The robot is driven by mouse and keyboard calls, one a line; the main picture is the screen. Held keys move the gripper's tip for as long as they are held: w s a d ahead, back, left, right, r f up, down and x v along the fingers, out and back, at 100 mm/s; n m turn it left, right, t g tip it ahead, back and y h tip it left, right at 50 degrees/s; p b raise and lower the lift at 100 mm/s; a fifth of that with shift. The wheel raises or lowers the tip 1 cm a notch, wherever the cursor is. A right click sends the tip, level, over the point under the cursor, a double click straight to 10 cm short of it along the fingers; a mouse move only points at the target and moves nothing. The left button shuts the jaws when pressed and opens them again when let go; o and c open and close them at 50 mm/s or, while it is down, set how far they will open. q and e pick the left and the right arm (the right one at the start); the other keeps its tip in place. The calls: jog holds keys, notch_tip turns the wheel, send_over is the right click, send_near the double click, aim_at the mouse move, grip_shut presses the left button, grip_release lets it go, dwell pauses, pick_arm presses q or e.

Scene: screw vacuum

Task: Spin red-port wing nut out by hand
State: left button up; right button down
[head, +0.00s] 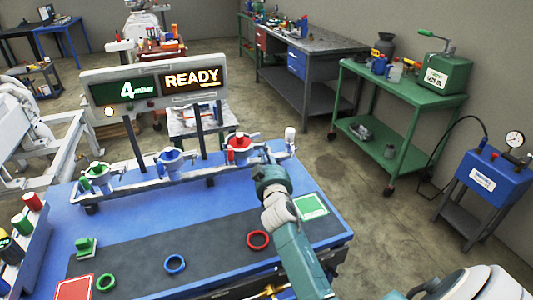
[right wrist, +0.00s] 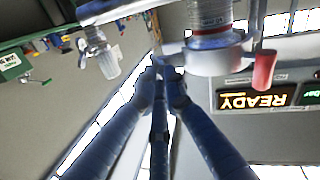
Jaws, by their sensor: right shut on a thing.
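The red port (head: 239,143) is the rightmost of the ports on the white manifold at the back of the blue bench. Its white clamp (right wrist: 215,58) fills the upper middle of the right wrist view. My right gripper (head: 268,153) reaches up to the right side of this port. In the right wrist view its two fingers (right wrist: 168,77) come together at the clamp's side. They are shut on the red-port wing nut, which the fingertips mostly hide. My left gripper is not in view.
A blue port (head: 170,157) and a green port (head: 97,173) stand left on the manifold. A display (head: 155,84) behind reads "4 mbar" and "READY". Green (head: 106,282), blue (head: 175,264) and red (head: 258,240) rings lie on the dark mat. A red-tipped part (right wrist: 264,70) hangs beside the clamp.

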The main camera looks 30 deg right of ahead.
jog(key=shift+w+a+f+n+p, duration=0.1)
jog(key=shift+a+n+p, duration=0.1)
jog(key=shift+n, duration=2.4)
jog(key=shift+a+n+p, duration=0.1)
jog(key=shift+n+p, duration=0.05)
jog(key=shift+n, duration=2.45)
jog(key=shift+w+a+f+n+p, duration=0.1)
jog(key=shift+n+p, duration=0.1)
jog(key=shift+n, duration=2.7)
jog(key=c, duration=1.8)
grip_release()
jog(key=v, duration=1.2)
